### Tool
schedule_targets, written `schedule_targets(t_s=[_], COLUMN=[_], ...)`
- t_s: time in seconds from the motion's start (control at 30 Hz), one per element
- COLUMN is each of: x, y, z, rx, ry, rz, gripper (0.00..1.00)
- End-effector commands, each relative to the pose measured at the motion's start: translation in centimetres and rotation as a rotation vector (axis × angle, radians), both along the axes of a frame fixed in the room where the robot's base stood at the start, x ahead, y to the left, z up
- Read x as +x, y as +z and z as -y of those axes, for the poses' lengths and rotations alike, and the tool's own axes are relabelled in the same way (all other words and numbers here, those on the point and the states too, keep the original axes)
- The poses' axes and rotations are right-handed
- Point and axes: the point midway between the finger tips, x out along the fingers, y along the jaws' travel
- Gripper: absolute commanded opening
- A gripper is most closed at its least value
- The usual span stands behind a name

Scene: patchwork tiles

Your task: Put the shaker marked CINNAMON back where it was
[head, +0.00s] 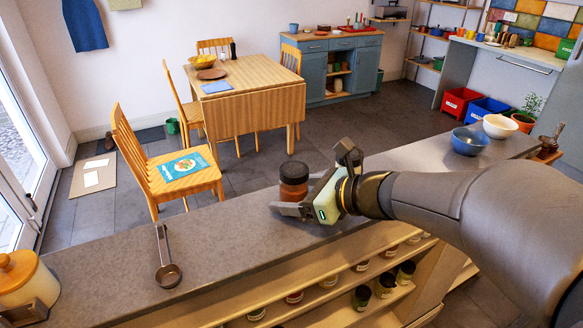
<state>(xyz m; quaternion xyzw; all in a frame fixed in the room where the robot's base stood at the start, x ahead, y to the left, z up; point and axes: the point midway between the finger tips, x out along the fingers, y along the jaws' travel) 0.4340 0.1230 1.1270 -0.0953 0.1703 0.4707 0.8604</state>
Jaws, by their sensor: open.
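A shaker with a black lid and brown contents (293,184) stands upright on the grey counter (225,240). No label can be read on its visible side, so I cannot tell whether it is the one marked CINNAMON. My gripper (312,184) is open, low over the counter at the shaker's right. One finger is at the shaker's near base and the other is behind it to the right. I cannot tell whether either finger touches it. Several dark-lidded shakers (362,297) stand on the shelves (325,307) below the counter; their labels are too small to read.
A measuring scoop (168,272) lies on the counter at left, near a wooden-lidded jar (22,278). A blue bowl (469,141) and a white bowl (500,126) stand at the far right end. The counter between scoop and shaker is clear.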

Motion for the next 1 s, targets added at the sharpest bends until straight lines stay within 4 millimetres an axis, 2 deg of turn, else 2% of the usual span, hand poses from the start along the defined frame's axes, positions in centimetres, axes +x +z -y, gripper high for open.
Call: schedule_targets(t_s=[0.17,0.7,1.0], x=[-0.2,-5.2,-6.0], y=[0.4,4.2,4.8], z=[0.3,8.3,9.4], rx=[0.0,0.001,0.0], ry=[-0.002,-0.002,0.0], rz=[0.001,0.003,0.0], gripper=[0.71,0.71,0.71])
